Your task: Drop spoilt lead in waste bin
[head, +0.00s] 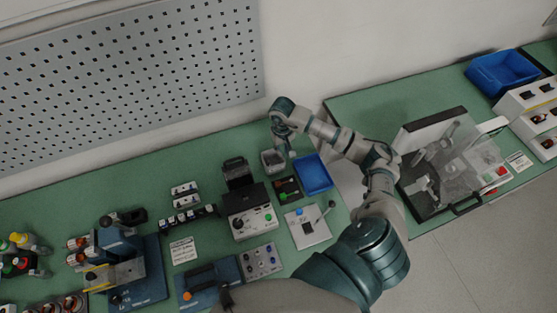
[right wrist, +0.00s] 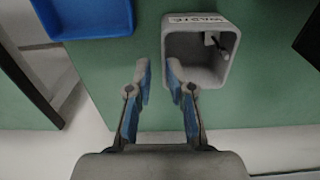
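The waste bin (right wrist: 169,62) is a small grey open box with a white label reading WASTE in the right wrist view. In the head view the bin (head: 273,170) stands on the green bench near the wall. A small dark piece with a thin stem (right wrist: 216,42) shows inside the bin; it may be the spoilt lead. My right gripper (right wrist: 159,76) is open, with nothing between its fingers. Its right fingertip is at the bin's near left edge; I cannot tell if they touch. The right gripper (head: 290,150) is small in the head view. My left gripper is not visible.
A blue tray (head: 314,175) stands right of the bin. A black and grey tester (head: 249,222) and a lever plate (head: 308,229) are in front. A clear-lidded machine (head: 455,165) and another blue tray (head: 503,72) are on the right bench. A gap separates the benches.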

